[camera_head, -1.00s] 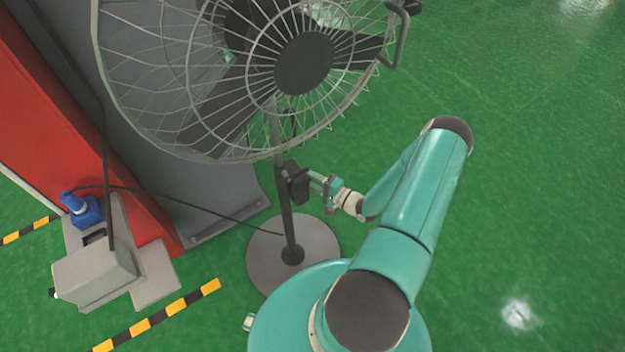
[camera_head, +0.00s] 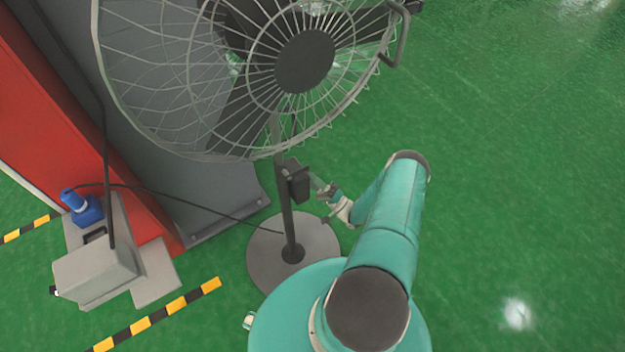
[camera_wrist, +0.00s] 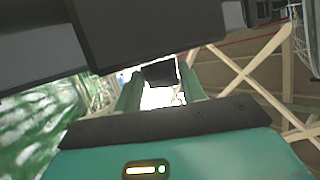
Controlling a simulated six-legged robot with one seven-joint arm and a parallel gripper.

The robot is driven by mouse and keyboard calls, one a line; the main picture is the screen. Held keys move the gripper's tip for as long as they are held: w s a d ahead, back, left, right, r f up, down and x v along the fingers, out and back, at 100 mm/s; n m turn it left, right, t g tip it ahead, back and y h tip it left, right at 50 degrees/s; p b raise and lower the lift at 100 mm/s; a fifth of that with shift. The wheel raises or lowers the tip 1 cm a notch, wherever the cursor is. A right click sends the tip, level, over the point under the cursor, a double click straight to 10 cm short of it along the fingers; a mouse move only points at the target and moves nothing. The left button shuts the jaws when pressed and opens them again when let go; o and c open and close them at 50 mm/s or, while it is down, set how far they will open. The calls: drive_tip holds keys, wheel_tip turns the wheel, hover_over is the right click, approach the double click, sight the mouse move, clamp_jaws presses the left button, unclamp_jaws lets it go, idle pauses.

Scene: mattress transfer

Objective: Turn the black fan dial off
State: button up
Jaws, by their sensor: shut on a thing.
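The pedestal fan (camera_head: 304,62) stands in front of me with its wire cage tilted toward my camera. A small black control box (camera_head: 299,183) sits on its pole, and in the wrist view the box (camera_wrist: 150,28) fills the top as a large dark block. My gripper (camera_head: 322,187) is at the right side of the box. In the wrist view its two fingers (camera_wrist: 160,88) are on either side of the small black dial (camera_wrist: 160,73) and shut on it. The dial's markings cannot be seen, and in the head view the dial is hidden.
The fan's round grey base (camera_head: 265,262) is on the green floor. A grey machine with a blue part (camera_head: 85,210) stands at left beside a red and grey wall. A black cable (camera_head: 190,205) runs to the fan pole. The floor at right is clear.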

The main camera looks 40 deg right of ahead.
drive_tip(key=shift+f, duration=0.15)
idle(0.3)
drive_tip(key=o, duration=0.9)
drive_tip(key=shift+o, duration=0.2)
drive_tip(key=v, duration=1.3)
drive_tip(key=shift+s+f, duration=0.15)
drive_tip(key=shift+f, duration=0.25)
drive_tip(key=shift+d, duration=0.15)
